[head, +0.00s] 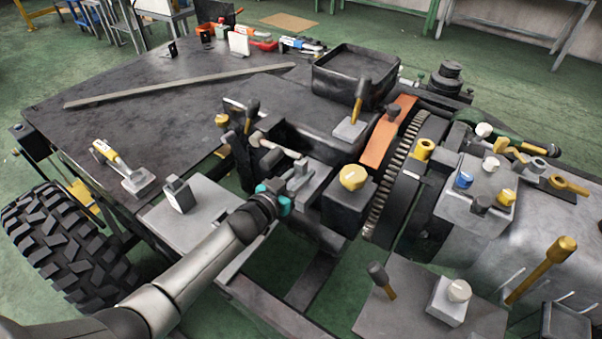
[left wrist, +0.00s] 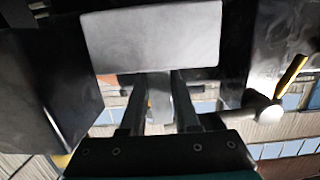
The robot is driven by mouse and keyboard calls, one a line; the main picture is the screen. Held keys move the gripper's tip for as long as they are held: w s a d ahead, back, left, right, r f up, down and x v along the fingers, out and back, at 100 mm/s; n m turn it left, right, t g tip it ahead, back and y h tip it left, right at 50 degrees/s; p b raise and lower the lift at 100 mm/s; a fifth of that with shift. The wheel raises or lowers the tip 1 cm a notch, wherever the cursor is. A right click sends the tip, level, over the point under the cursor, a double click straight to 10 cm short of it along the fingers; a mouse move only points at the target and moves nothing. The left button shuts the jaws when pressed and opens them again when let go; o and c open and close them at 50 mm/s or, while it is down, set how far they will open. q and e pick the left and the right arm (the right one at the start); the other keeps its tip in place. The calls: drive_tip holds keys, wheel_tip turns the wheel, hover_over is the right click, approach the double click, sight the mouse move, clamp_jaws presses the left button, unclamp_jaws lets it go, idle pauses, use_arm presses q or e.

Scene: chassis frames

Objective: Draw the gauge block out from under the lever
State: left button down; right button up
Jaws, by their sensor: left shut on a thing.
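My left arm comes in from the lower left in the head view. Its gripper (head: 291,196) is at the machine's near side, at a grey block (head: 312,182) which I take for the gauge block. In the left wrist view the two fingers (left wrist: 160,112) are shut on a narrow grey piece (left wrist: 158,96). A wide pale grey face (left wrist: 150,38) is just beyond the fingertips and hides what lies behind. A pale-tipped bar (head: 272,146), possibly the lever, lies just behind the gripper; whether it touches the block I cannot tell. My right gripper does not show.
A yellow-knobbed dark block (head: 345,205) stands close right of the gripper. A toothed gear wheel (head: 385,195) and orange bar (head: 388,135) are beyond it. The dark tabletop (head: 130,110) has free room.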

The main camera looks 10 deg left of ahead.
sight(298, 164)
use_arm(q)
drive_tip(key=shift+s, duration=0.15)
drive_tip(key=shift+f+p+v, duration=0.2)
drive_tip(key=shift+p+v, duration=0.55)
drive_tip(key=shift+v, duration=0.65)
drive_tip(key=shift+f+p+v, duration=0.25)
drive_tip(key=shift+p+v, duration=0.45)
drive_tip(key=shift+v, duration=0.65)
drive_tip(key=shift+s+a, duration=0.1)
drive_tip(key=shift+s, duration=0.05)
drive_tip(key=shift+r+p, duration=2.55)
drive_tip(key=shift+p, duration=0.1)
